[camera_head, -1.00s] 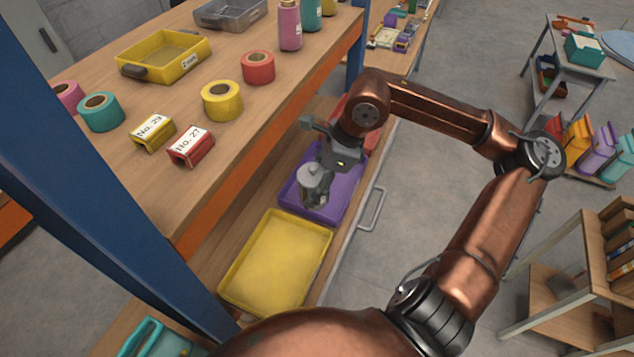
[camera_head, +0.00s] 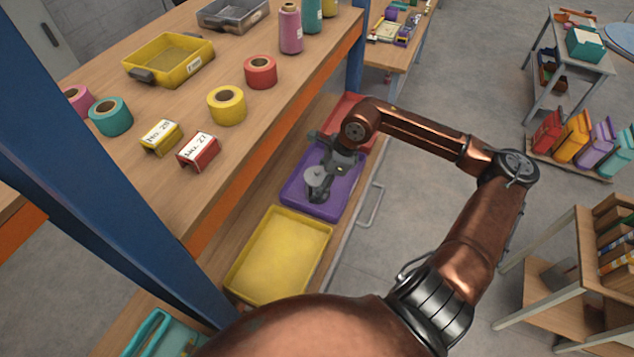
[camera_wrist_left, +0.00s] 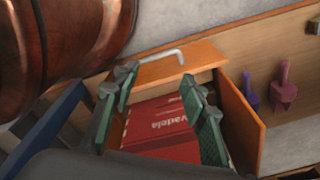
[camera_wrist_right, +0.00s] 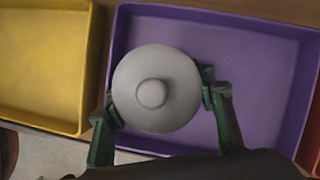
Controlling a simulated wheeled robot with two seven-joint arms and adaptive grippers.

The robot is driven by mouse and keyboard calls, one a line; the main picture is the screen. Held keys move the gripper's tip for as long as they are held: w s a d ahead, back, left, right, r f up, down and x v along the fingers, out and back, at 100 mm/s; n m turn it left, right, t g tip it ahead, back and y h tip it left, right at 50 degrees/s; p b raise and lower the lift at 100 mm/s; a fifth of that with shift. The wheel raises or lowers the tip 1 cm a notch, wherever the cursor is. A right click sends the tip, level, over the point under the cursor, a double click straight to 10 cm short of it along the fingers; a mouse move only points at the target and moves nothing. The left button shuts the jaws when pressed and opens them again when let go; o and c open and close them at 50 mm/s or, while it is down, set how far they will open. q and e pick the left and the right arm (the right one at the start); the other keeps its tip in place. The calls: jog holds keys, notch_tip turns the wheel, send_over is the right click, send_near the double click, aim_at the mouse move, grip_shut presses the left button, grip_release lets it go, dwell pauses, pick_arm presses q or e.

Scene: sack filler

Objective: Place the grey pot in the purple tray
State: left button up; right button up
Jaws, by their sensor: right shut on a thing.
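The grey pot (camera_head: 317,178), with a round lid and knob, is held over the purple tray (camera_head: 345,205). My right gripper (camera_head: 318,190) is shut on the pot. In the right wrist view the pot (camera_wrist_right: 155,88) sits between the two fingers of the gripper (camera_wrist_right: 160,108), with the purple tray (camera_wrist_right: 262,75) around and below it. I cannot tell whether the pot's base touches the tray floor. My left gripper (camera_wrist_left: 158,92) shows only in the left wrist view, its fingers apart and nothing between them, above an open drawer.
The yellow tray (camera_head: 282,257) is beside the purple tray, and a red tray (camera_head: 350,108) is on its far side. The upper shelf with tape rolls (camera_head: 227,105) overhangs at the left. The open drawer (camera_wrist_left: 242,125) holds a red box (camera_wrist_left: 165,130).

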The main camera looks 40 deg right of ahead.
jog(key=shift+f, duration=0.15)
jog(key=o, duration=1.2)
jog(key=shift+c, duration=0.2)
pick_arm(q)
jog(key=shift+w+f, duration=0.2)
jog(key=shift+w, duration=0.25)
pick_arm(e)
jog(key=shift+r, duration=0.3)
pick_arm(q)
notch_tip(320, 180, down, 3)
jog(key=b, duration=0.3)
jog(key=shift+s+r, duration=0.15)
pick_arm(e)
jog(key=v, duration=1.1)
jog(key=shift+s+r, duration=0.2)
jog(key=shift+r, duration=0.15)
jog(key=shift+d, duration=0.1)
